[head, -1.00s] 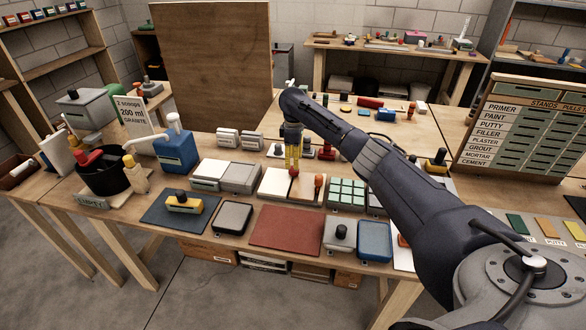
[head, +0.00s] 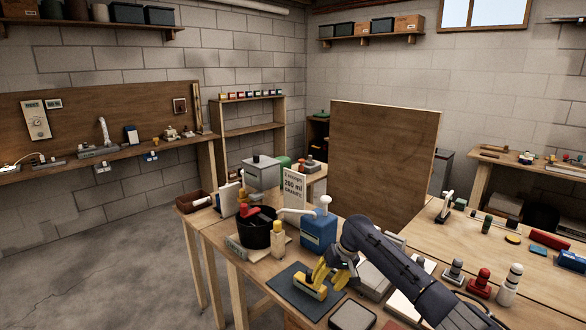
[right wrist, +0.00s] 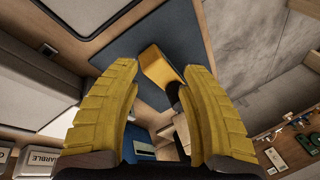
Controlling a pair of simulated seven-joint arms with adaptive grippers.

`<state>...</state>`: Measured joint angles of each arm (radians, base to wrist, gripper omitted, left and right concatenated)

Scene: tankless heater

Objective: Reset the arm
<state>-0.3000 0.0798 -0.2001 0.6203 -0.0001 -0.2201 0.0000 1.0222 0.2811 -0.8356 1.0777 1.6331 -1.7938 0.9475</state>
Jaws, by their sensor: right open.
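My right gripper (head: 325,272) shows in the head view with its yellow fingers low over the dark blue mat (head: 286,291) at the front of the workbench. Its fingers are open. A yellow block tool (head: 309,290) with a dark knob sits on that mat, right beside the fingers. In the right wrist view, the yellow block (right wrist: 158,66) lies beyond and between the two spread fingers (right wrist: 160,95), on the mat (right wrist: 197,40). Nothing is held, and I cannot tell whether a finger touches the knob. My left gripper is not in view.
A black bucket (head: 255,236), a blue pump container (head: 318,232) and a sign (head: 293,188) stand behind the mat. A grey tray (head: 352,316) lies to its right. An upright wooden panel (head: 383,160) stands further back. Open floor (head: 110,245) lies left of the bench.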

